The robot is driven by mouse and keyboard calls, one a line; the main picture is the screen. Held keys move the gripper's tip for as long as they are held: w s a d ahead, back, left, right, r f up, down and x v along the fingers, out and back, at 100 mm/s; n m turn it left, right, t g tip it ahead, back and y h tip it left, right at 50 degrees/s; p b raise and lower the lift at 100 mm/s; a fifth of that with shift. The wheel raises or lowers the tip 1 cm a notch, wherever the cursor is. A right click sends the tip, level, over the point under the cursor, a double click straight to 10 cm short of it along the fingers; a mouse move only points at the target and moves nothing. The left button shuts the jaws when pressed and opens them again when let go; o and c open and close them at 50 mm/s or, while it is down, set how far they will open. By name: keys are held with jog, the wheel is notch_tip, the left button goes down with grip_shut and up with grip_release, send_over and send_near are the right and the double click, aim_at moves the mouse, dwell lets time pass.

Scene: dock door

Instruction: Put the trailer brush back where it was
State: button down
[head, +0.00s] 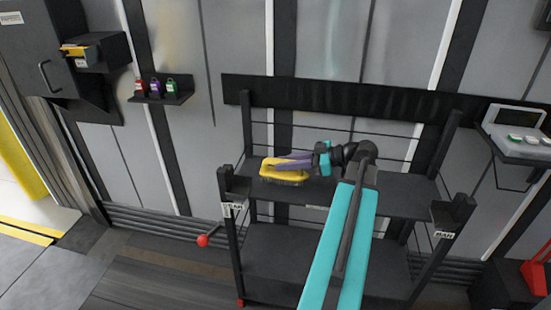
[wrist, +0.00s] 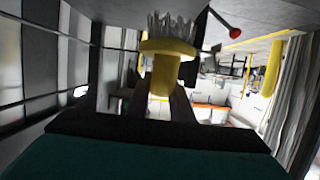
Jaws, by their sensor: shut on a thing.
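The trailer brush (head: 284,178) is yellow with a long, rounded head. It is at the left end of the upper shelf of a dark rack in the head view. I cannot tell whether it touches the shelf or hangs just above it. In the wrist view the brush (wrist: 168,50) shows a yellow handle stub, a wide yellow head and pale bristles on the side away from my gripper. My gripper (head: 290,160) is shut on the brush, reaching in from the right. The fingers partly hide the handle, and the bristles are barely visible in the head view.
The dark rack has an upper shelf (head: 395,197) and a lower shelf (head: 290,265), both with bare room. Labelled posts stand at its front corners. A red ball-ended lever (head: 203,240) sticks out left. Padlocks (head: 155,87) sit on a small wall shelf. A console (head: 518,138) is at right.

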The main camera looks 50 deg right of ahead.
jog(key=w+d, duration=0.4)
jog(key=w, duration=0.4)
jog(key=shift+w+d+f+p, duration=0.2)
jog(key=shift+d+f+p, duration=0.1)
jog(key=shift+f, duration=0.15)
jog(key=shift+a+f, duration=0.1)
jog(key=shift+f, duration=1.65)
jog(key=c, duration=1.6)
grip_release()
jog(key=shift+f, duration=0.1)
jog(key=shift+o, duration=0.2)
jog(key=shift+r, duration=0.2)
jog(key=v, duration=1.2)
jog(key=shift+b, duration=0.3)
